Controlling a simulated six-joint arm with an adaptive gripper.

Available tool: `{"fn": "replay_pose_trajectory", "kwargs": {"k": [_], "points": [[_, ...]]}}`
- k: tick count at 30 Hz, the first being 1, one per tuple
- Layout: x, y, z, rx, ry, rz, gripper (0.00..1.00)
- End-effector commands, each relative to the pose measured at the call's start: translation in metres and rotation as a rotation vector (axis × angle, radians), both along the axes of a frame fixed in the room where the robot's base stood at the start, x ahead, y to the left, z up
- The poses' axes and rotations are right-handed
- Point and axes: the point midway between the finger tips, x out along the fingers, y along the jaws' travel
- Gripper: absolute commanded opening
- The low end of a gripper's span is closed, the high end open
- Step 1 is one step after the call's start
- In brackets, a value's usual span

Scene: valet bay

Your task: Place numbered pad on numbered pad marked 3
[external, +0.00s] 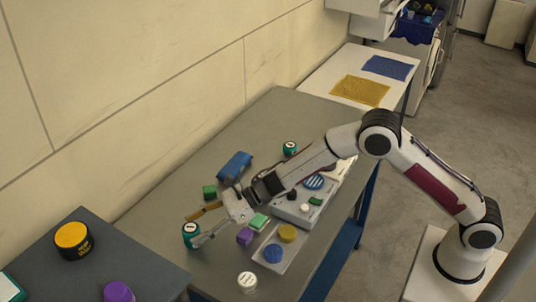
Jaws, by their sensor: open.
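My gripper (197,229) is open at the left end of the grey table, its fingers pointing left. A teal round container with a white top (190,236) stands at the fingertips; I cannot tell whether they touch it. A light plate (284,262) near the front edge carries a yellow disc (287,233) and a blue disc (273,253). These may be numbered pads, but no number is readable. A blue-striped disc (314,182) lies on a grey tray (292,213) beneath my arm, which hides part of the tray.
A white-topped jar (247,282) stands at the front edge. Another teal container (290,148) stands behind my arm. The table's back left is clear.

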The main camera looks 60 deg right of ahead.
Motion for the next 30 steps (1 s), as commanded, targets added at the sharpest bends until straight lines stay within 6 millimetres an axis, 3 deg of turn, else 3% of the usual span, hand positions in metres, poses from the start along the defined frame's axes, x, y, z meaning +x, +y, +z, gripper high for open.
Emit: {"fn": "replay_pose_trajectory", "kwargs": {"k": [30], "points": [[-0.065,-0.077,0.042,0.001,0.000,-0.001,0.54]]}}
